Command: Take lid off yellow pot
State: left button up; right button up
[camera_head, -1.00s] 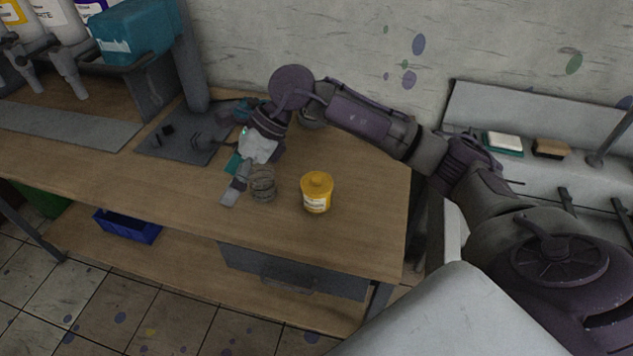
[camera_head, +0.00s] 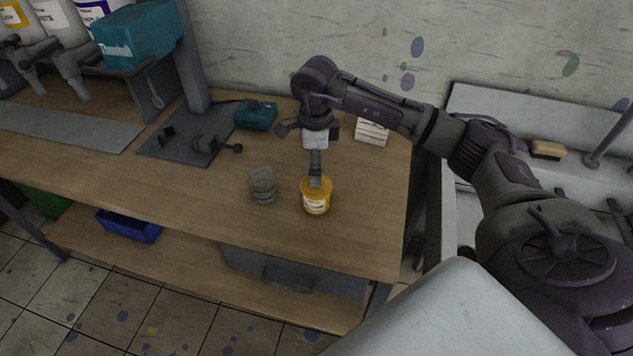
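The yellow pot (camera_head: 316,204) stands upright on the wooden workbench (camera_head: 350,240), with a white label on its front. My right gripper (camera_head: 315,182) comes down from above onto the top of the pot, over its yellow lid. The fingers cover most of the lid, and I cannot tell whether they are closed on its knob or just above it. My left gripper is not in view.
A grey stack of round pieces (camera_head: 263,185) stands just left of the pot. A teal box (camera_head: 256,115) and a dark stand (camera_head: 190,140) are behind left. A white box (camera_head: 371,131) is behind right. The bench front is clear.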

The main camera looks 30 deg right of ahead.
jog(key=shift+f+p, duration=0.35)
jog(key=shift+f, duration=0.1)
jog(key=f, duration=0.1)
jog(key=f+p, duration=0.1)
jog(key=f, duration=0.1)
jog(key=shift+d+f, duration=0.2)
jog(key=shift+f, duration=0.45)
jog(key=shift+c, duration=0.3)
jog(key=c, duration=0.8)
jog(key=shift+s+a, duration=0.1)
jog(key=shift+s, duration=0.05)
jog(key=c, duration=0.3)
jog(key=shift+c, duration=0.2)
